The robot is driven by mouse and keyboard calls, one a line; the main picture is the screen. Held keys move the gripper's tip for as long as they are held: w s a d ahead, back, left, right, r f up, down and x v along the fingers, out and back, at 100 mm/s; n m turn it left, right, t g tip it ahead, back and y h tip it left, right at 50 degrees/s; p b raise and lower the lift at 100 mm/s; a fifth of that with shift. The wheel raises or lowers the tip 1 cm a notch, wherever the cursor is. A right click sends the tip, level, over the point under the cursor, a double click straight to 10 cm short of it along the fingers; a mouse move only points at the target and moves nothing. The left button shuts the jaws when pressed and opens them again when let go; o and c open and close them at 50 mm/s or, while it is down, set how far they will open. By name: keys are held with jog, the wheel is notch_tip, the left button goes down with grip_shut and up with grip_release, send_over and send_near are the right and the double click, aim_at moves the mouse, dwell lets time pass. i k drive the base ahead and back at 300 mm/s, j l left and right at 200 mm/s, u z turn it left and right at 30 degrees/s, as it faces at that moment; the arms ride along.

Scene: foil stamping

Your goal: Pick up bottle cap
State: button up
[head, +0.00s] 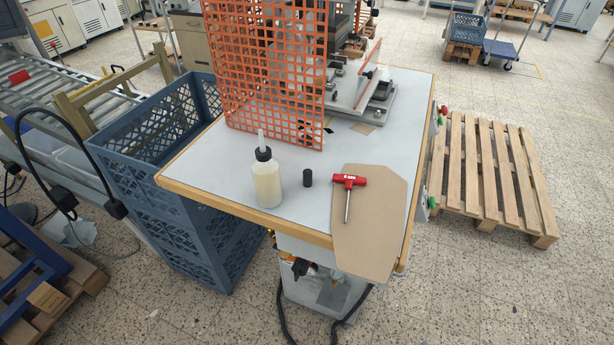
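A small black cylinder, which looks like the bottle cap (308,178), stands upright on the grey-white table top (215,160), near its front edge. A translucent bottle (267,183) with cream-coloured contents, a black collar and a pale nozzle stands just left of the cap, apart from it. My gripper is not in view.
A red T-handle tool (348,184) lies right of the cap, over a tan board (378,225) that overhangs the front edge. An orange mesh guard (262,70) and a press (362,92) stand behind. Blue crates (190,215) stand left, a wooden pallet (485,170) right.

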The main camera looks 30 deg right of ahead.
aim_at(307, 174)
jog(key=i+l+u, duration=0.15)
jog(key=l+u, duration=0.7)
jog(key=l, duration=0.3)
jog(key=l+u, duration=0.45)
jog(key=l, duration=0.2)
